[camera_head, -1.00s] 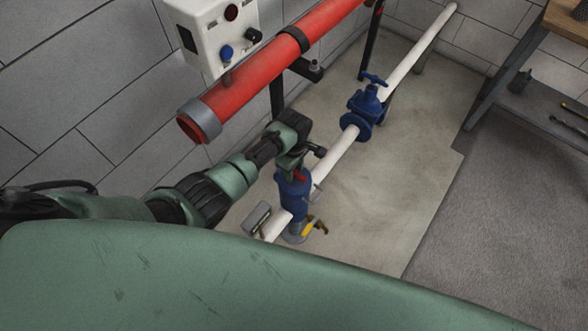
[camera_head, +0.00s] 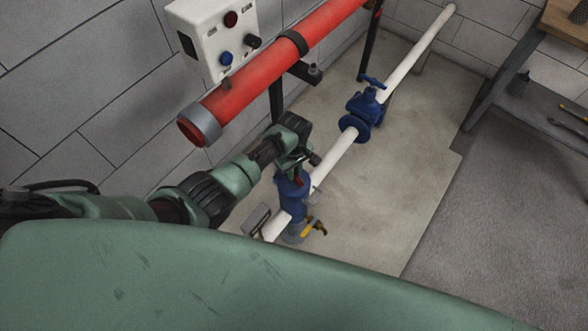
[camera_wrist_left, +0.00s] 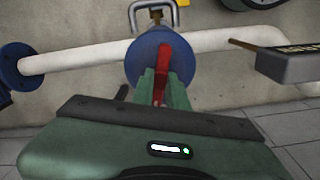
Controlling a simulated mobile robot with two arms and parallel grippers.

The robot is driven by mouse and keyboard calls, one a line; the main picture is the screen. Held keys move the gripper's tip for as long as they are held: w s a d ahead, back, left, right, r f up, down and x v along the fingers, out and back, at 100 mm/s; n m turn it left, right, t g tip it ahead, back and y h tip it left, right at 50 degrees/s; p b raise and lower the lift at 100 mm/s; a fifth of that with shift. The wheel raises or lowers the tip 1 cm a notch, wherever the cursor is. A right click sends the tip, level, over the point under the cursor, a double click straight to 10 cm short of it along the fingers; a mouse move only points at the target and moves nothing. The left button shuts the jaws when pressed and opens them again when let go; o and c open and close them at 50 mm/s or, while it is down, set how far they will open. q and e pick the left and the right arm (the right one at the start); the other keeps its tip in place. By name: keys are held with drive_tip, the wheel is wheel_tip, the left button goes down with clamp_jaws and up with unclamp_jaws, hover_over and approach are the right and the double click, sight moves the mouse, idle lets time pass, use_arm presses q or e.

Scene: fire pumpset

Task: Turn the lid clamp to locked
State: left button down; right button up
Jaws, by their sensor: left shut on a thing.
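The lid clamp (camera_wrist_left: 164,62) is a red bar lying across the round blue lid (camera_wrist_left: 142,62) in the left wrist view. My left gripper (camera_wrist_left: 162,82) is shut on it, with the green fingers on either side of the bar. The fingers hide part of the clamp. In the head view my left gripper (camera_head: 292,170) reaches down onto the top of the blue pot (camera_head: 294,190) on the white pipe. There the clamp is almost wholly hidden by the gripper. My right gripper is not in view.
A yellow-handled valve (camera_head: 313,229) sits low on the pot. A grey plate (camera_head: 256,220) stands beside the pipe. The large red pipe (camera_head: 260,75) and white control box (camera_head: 215,38) are close behind my arm. A blue valve (camera_head: 364,108) is further along. Floor to the right is clear.

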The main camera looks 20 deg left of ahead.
use_arm(q)
drive_tip(key=m+p, duration=0.1)
drive_tip(key=m, duration=0.2)
drive_tip(key=shift+r+m, duration=0.1)
drive_tip(key=shift+m, duration=0.3)
drive_tip(key=m, duration=0.3)
drive_tip(key=shift+p, duration=0.35)
drive_tip(key=m, duration=0.4)
drive_tip(key=shift+s+m+p, duration=0.1)
drive_tip(key=shift+m+p, duration=0.2)
drive_tip(key=shift+m, duration=1.5)
drive_tip(key=shift+d, duration=0.1)
drive_tip(key=c, duration=1.4)
unclamp_jaws()
